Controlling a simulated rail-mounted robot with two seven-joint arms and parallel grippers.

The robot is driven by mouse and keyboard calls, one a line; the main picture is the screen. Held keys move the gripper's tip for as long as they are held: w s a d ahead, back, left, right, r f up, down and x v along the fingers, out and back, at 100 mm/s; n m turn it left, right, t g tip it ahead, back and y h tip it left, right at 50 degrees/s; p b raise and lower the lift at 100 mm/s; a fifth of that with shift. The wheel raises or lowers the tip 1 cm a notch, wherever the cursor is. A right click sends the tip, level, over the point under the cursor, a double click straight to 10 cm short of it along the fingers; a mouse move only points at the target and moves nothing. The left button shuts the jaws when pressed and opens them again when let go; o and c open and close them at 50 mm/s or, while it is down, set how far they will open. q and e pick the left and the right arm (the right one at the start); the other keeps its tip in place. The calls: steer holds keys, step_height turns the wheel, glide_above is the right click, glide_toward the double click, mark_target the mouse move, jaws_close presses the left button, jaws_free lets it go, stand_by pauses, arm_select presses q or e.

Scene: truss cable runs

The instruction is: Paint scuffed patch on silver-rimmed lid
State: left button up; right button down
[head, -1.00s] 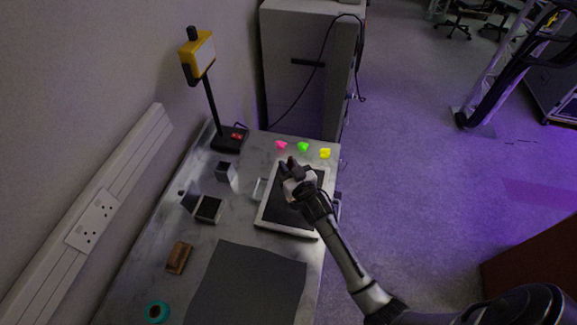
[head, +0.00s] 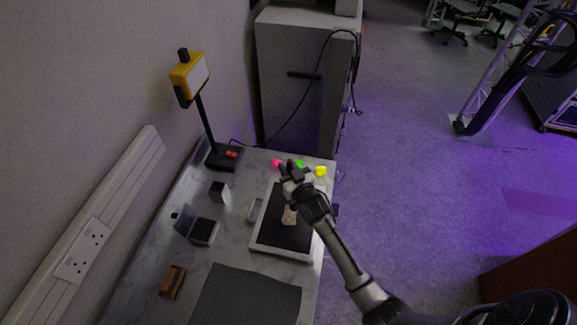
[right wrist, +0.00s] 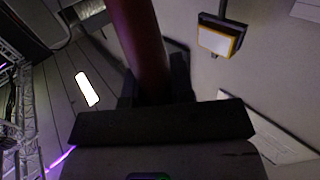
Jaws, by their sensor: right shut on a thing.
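The silver-rimmed lid (head: 254,243) lies flat on the marble-topped table, with a dark inner face. A pale tan scuffed patch (head: 289,215) shows on that face, just below my right gripper in the picture. My right gripper (head: 291,175) is over the far part of the lid. In the right wrist view it is shut on a dark red cylinder (right wrist: 138,40), whose far end runs out of the frame. In the head view the held thing is small and mostly hidden by the gripper. My left gripper is not in view.
A yellow-headed lamp (head: 190,77) stands at the table's back left. Pink, green and yellow (head: 321,171) pieces lie at the far edge. Dark blocks (head: 203,231), a brown block (head: 172,282) and a dark mat (head: 245,298) lie left and in front of the lid.

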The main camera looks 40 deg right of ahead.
mark_target(291, 164)
steer(key=shift+a+r+p, duration=0.1)
steer(key=shift+r+p, duration=0.25)
steer(key=shift+r, duration=0.3)
steer(key=shift+r+p, duration=0.35)
steer(key=shift+r, duration=0.05)
step_height(291, 164, up, 3)
steer(key=p, duration=0.3)
steer(key=shift+r, duration=0.15)
